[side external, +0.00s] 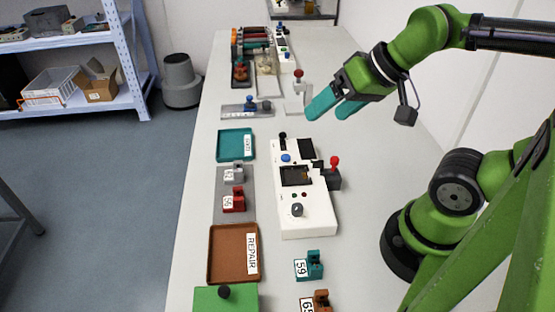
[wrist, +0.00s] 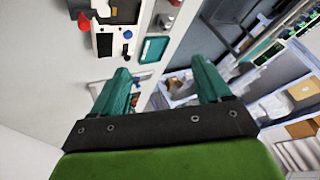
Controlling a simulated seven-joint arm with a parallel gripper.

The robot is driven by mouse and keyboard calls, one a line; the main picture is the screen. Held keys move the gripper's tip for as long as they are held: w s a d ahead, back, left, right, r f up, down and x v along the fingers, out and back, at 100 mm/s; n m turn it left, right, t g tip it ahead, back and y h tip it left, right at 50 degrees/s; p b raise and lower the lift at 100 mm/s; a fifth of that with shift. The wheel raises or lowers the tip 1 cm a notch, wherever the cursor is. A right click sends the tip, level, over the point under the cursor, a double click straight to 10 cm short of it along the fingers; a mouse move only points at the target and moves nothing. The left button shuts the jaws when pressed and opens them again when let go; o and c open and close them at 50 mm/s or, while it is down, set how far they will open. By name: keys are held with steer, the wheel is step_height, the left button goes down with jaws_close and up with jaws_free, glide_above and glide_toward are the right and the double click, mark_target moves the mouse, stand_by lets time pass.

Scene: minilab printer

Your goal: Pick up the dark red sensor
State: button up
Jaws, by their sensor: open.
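The dark red sensor (side external: 234,201), tagged 56, sits on a grey pad (side external: 221,207) left of the white printer in the side view. My gripper (side external: 334,105), with teal fingers, hangs above the table to the right of and beyond the sensor, well apart from it. In the wrist view my gripper (wrist: 163,88) is open with nothing between its fingers. I cannot make out the sensor in the wrist view.
A grey sensor (side external: 234,174) stands just behind the dark red one. The white printer (side external: 308,215) stands to their right. A teal tray (side external: 228,146) and a brown REPAIR tray (side external: 222,254) lie beyond and in front. A teal sensor (side external: 308,266) stands at the front.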

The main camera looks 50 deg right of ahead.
steer(key=n+g+h, duration=0.2)
steer(key=n+g, duration=0.5)
steer(key=n, duration=0.6)
glide_above(234, 195)
steer(key=a, duration=0.1)
step_height(234, 195, down, 8)
steer(key=r, duration=0.1)
steer(key=f, duration=1.1)
steer(key=shift+s, duration=0.35)
steer(key=f, duration=0.5)
steer(key=shift+d+f, duration=0.2)
steer(key=shift+f, duration=0.1)
